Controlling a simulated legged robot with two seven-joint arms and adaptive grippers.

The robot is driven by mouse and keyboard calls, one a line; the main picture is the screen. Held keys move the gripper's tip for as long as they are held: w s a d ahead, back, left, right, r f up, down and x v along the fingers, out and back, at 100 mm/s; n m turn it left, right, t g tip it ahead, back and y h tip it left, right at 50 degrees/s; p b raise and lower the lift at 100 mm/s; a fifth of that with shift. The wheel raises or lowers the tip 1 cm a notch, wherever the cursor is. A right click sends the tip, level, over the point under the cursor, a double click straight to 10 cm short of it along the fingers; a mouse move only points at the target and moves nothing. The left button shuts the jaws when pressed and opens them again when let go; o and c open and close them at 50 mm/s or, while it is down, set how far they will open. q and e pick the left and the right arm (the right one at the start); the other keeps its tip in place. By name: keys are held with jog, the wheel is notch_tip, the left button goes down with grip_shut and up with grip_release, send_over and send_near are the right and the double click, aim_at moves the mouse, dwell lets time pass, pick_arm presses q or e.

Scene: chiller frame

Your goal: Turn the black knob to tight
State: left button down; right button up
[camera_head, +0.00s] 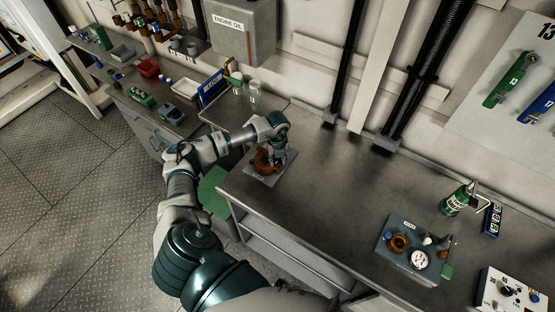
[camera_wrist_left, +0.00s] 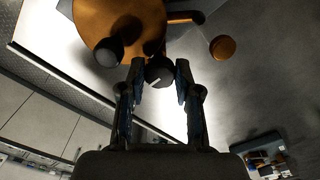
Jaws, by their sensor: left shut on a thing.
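The black knob (camera_wrist_left: 159,72), round with a white mark on its face, sits between the two fingertips of my left gripper (camera_wrist_left: 160,82) in the left wrist view. The fingers are shut on it, one on each side. In the head view my left gripper (camera_head: 274,155) points down over an orange-brown fitting (camera_head: 263,164) on a grey plate (camera_head: 271,178) at the left end of the bench. The knob is hidden there by the gripper. A large orange round part (camera_wrist_left: 95,18) is above the knob in the left wrist view. My right gripper is not in view.
In the left wrist view a dark ball (camera_wrist_left: 109,53) and a small orange disc (camera_wrist_left: 222,47) are close to the fingers. The bench middle (camera_head: 335,190) is clear.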

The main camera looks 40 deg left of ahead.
pick_arm(q)
jog(key=m+b, duration=0.2)
jog(key=m, duration=0.1)
jog(key=shift+f, duration=0.1)
jog(key=m+b, duration=0.2)
jog(key=m, duration=0.1)
jog(key=shift+m, duration=0.3)
jog(key=m+b, duration=0.3)
jog(key=m, duration=0.3)
jog(key=m+b, duration=0.3)
jog(key=m, duration=0.2)
jog(key=shift+m, duration=0.4)
jog(key=m+b, duration=0.1)
jog(key=m, duration=0.2)
jog(key=shift+r+m+b, duration=0.2)
jog(key=shift+m+b, duration=0.25)
jog(key=shift+m, duration=0.75)
jog(key=shift+w, duration=0.1)
